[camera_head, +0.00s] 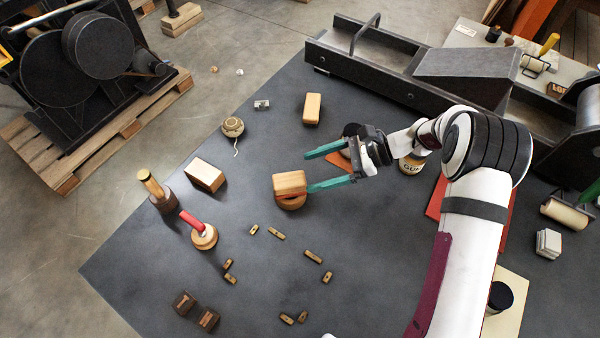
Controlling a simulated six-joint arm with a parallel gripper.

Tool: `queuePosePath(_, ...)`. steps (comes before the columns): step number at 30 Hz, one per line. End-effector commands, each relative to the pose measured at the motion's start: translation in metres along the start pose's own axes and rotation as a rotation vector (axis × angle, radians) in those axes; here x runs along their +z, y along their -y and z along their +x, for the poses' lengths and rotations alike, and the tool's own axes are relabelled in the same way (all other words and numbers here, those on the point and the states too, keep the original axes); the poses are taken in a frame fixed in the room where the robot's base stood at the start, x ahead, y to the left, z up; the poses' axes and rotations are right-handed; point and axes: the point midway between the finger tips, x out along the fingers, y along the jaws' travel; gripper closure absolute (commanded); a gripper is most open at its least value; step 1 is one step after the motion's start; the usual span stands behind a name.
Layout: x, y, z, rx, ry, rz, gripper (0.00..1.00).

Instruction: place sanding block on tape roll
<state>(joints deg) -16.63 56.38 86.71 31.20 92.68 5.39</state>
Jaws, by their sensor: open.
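A light wooden block with rounded edges, which looks like the sanding block (290,182), lies on top of a round brownish roll, which looks like the tape roll (292,204). The block covers most of the roll; only the roll's near edge shows below it. My gripper (309,171) is just to the right of the block, with its two green fingers spread wide and nothing between them. The lower fingertip is close to the block's right end; I cannot tell whether it touches.
Wooden blocks (312,109) and (206,175) lie on the dark mat (150,270). A ball of twine (232,127), a red-handled stamp (204,236) and several small brass pieces (276,233) surround the roll.

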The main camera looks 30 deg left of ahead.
Motion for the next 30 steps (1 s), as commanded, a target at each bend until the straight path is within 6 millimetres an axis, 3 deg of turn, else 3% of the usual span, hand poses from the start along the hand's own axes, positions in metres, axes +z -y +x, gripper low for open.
queuePosePath(3,-0.001,0.001,-0.034,-0.004,-0.002,-0.001,0.12)
queuePosePath(6,-0.001,0.0,-0.055,-0.002,-0.002,-0.001,0.12)
queuePosePath(14,0.0,-0.001,-0.072,0.001,-0.002,-0.001,0.12)
queuePosePath(17,0.013,-0.01,-0.084,0.004,-0.044,-0.027,0.12)
queuePosePath(20,0.045,-0.044,-0.114,0.019,-0.172,-0.101,0.12)
queuePosePath(24,0.086,-0.134,-0.149,0.061,-0.436,-0.236,0.12)
queuePosePath(27,0.098,-0.205,-0.158,0.1,-0.63,-0.323,0.12)
queuePosePath(30,0.094,-0.261,-0.156,0.139,-0.788,-0.388,0.12)
